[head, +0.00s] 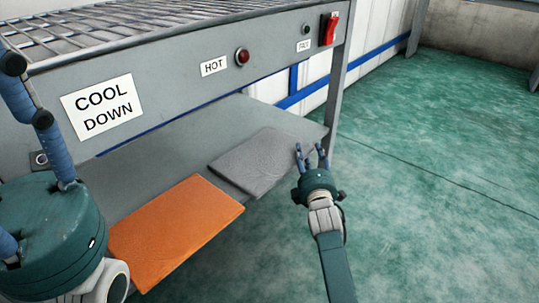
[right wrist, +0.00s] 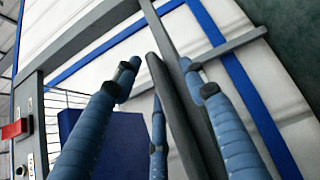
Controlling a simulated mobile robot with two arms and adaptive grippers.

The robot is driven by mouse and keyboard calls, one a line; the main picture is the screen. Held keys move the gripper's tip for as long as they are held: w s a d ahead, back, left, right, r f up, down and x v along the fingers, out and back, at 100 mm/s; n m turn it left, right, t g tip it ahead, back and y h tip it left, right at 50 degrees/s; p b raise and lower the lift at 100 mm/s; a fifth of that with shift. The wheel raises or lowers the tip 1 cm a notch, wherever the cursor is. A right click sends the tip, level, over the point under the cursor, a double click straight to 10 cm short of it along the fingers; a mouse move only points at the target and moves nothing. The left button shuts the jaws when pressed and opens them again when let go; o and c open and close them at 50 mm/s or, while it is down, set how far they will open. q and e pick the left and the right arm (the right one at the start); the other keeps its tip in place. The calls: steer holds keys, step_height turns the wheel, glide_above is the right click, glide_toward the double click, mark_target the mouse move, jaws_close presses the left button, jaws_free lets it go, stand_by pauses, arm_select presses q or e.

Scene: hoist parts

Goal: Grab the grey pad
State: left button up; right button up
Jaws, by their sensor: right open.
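The grey pad (head: 262,160) lies flat on the lower shelf of the metal stand, its right end near the shelf's front corner. My right gripper (head: 311,156) is open at the pad's right end, fingers pointing toward the shelf. In the right wrist view the grey pad (right wrist: 172,98) shows edge-on as a dark slab between the spread blue fingers (right wrist: 160,90). Whether any finger touches it I cannot tell. My left gripper (head: 42,120) is close to the camera at the left, partly cut off by the frame, away from the grey pad.
An orange pad (head: 175,232) lies on the lower shelf (head: 125,180), left of the grey pad. The stand's front panel (head: 175,75) carries COOL DOWN and HOT labels, a red lamp (head: 242,57) and a red switch (head: 328,29). The green floor (head: 450,160) at right is clear.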

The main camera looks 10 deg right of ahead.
steer(key=shift+w+r, duration=0.1)
steer(key=shift+w, duration=0.15)
steer(key=shift+s+a+r, duration=0.1)
steer(key=shift+r, duration=0.05)
steer(key=shift+c, duration=1)
steer(key=c, duration=0.9)
